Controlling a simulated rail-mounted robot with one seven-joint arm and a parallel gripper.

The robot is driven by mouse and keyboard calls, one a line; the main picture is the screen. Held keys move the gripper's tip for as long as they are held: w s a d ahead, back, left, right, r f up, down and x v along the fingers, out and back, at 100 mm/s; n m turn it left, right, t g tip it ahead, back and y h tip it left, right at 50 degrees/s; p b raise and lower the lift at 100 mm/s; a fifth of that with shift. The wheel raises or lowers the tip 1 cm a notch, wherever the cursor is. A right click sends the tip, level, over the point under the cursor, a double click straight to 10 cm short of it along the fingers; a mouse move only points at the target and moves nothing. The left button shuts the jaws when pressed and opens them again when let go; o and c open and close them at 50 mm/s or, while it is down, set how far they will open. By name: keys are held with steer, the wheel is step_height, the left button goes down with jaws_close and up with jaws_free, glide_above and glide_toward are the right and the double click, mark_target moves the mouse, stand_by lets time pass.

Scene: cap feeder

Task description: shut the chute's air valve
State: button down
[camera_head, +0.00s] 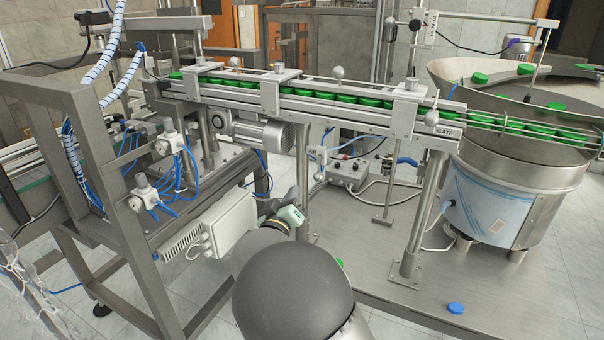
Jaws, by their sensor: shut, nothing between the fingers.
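The chute (330,108) is a metal rail with a line of green caps, running from the upper left to the bowl at the right. A small metal fitting with a blue hose hangs under the chute and looks like the air valve (320,155). A short handle with a round end points down from it; its exact setting is too small to tell. My gripper (293,199) is at the end of my arm in the lower middle, below and left of the valve and apart from it in the picture. It is shut and empty; my own wrist partly hides it.
A grey control box (349,174) with cables stands behind the valve. A motor (262,134) sits under the chute to the left, above a white box (212,228). A post (425,215) stands at the right. A blue cap (455,308) lies on the metal base plate.

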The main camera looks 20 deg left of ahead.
steer(key=shift+s+a+r+t, duration=0.1)
steer(key=shift+s+a+t, duration=0.2)
steer(key=shift+a, duration=0.25)
steer(key=shift+w, duration=0.1)
steer(key=p, duration=0.3)
glide_toward(319, 168)
steer(key=w+a+r, duration=0.3)
steer(key=w+a, duration=0.2)
steer(key=w+d+f, duration=0.1)
steer(key=d+f, duration=0.1)
steer(key=shift+w+d+f+p, duration=0.25)
steer(key=shift+p, duration=0.1)
steer(key=shift+d, duration=0.1)
